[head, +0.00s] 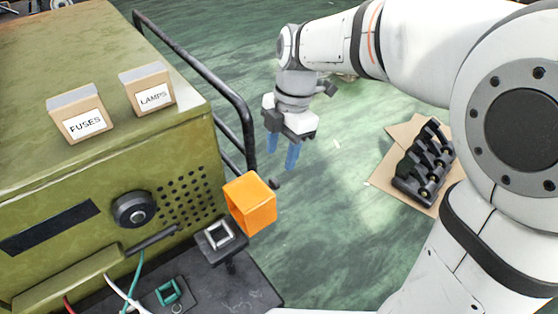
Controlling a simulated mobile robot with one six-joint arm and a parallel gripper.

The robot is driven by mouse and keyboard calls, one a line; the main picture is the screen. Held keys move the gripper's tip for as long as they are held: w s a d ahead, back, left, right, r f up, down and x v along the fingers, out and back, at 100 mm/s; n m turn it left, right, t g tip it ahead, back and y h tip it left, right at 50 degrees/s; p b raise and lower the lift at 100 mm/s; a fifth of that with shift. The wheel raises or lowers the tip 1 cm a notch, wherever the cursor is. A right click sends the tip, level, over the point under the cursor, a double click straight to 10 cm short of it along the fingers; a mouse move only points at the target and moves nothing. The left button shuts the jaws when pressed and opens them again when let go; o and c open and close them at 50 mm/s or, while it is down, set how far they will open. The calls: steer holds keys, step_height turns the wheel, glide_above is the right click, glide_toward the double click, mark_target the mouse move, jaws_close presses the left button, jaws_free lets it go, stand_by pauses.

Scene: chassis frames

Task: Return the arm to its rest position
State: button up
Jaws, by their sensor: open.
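My gripper (282,152) has blue fingers that are apart, with nothing between them. It points down over the green floor, to the right of the black rail on the olive machine. My white arm comes in from the right side and bends across the top of the view to the gripper. The fingertips are clear of the orange block (252,203), which is below and to the left of them in the picture.
The olive machine (60,190) fills the left, with boxes marked FUSES (82,120) and LAMPS (153,97) on top. A black rail (238,100) runs along its side. A black rack (420,165) lies on cardboard (385,180) at right. Open floor lies between.

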steer(key=shift+d+r, duration=0.1)
stand_by(0.4)
steer(key=s+d+m+t, duration=0.2)
steer(key=s+d+m, duration=0.3)
steer(key=m, duration=0.8)
steer(key=s+d+f+m+t+h, duration=0.1)
steer(key=s+d+m, duration=0.5)
steer(key=d+m, duration=0.6)
steer(key=shift+d+m+t+h, duration=0.15)
steer(key=shift+m+t+h, duration=0.15)
steer(key=shift+m+t, duration=0.45)
steer(key=shift+f, duration=0.1)
steer(key=shift+c, duration=1.2)
steer(key=shift+n, duration=0.25)
